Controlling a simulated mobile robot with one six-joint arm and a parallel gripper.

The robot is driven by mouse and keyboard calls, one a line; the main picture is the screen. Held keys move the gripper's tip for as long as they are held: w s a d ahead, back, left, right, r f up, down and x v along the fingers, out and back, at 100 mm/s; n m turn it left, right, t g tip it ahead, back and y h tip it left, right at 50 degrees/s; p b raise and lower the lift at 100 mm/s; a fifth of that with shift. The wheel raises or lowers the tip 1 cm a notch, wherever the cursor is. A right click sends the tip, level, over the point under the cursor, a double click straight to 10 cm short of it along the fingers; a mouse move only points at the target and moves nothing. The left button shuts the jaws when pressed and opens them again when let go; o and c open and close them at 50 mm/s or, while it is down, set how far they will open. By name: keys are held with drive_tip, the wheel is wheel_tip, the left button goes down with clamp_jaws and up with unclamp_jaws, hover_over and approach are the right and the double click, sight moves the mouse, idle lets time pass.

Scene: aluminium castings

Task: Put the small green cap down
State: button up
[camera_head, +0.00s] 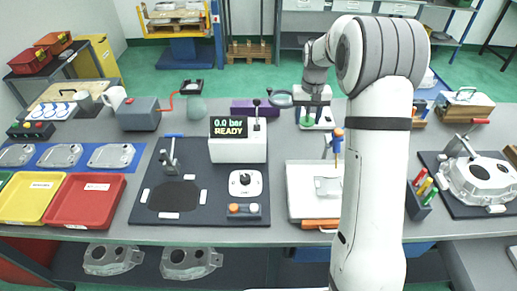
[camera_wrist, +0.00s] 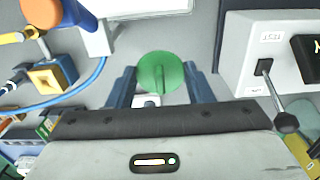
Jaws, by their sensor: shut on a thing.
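The small green cap (camera_wrist: 161,73) is a round disc between the two blue-grey fingers of my gripper (camera_wrist: 160,84) in the wrist view. The fingers are shut on it. In the head view my gripper (camera_head: 314,119) is at the back of the bench, right of the centre, with a bit of green at its fingers. A small white piece shows just below the cap in the wrist view; I cannot tell whether it touches the cap. The cap's underside is hidden.
The white test box (camera_head: 238,149) reading "0.0 bar READY" stands left of my gripper; its lever also shows in the wrist view (camera_wrist: 276,92). A magnifier (camera_head: 280,99) is close by.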

drive_tip(key=b, duration=0.6)
hover_over(300, 157)
wheel_tip(300, 157, down, 7)
wheel_tip(300, 157, down, 10)
drive_tip(key=shift+r+p, duration=0.15)
drive_tip(key=shift+p, duration=0.5)
drive_tip(key=shift+s, duration=0.1)
drive_tip(key=shift+f, duration=0.2)
drive_tip(key=o, duration=0.9)
drive_tip(key=shift+r, duration=0.1)
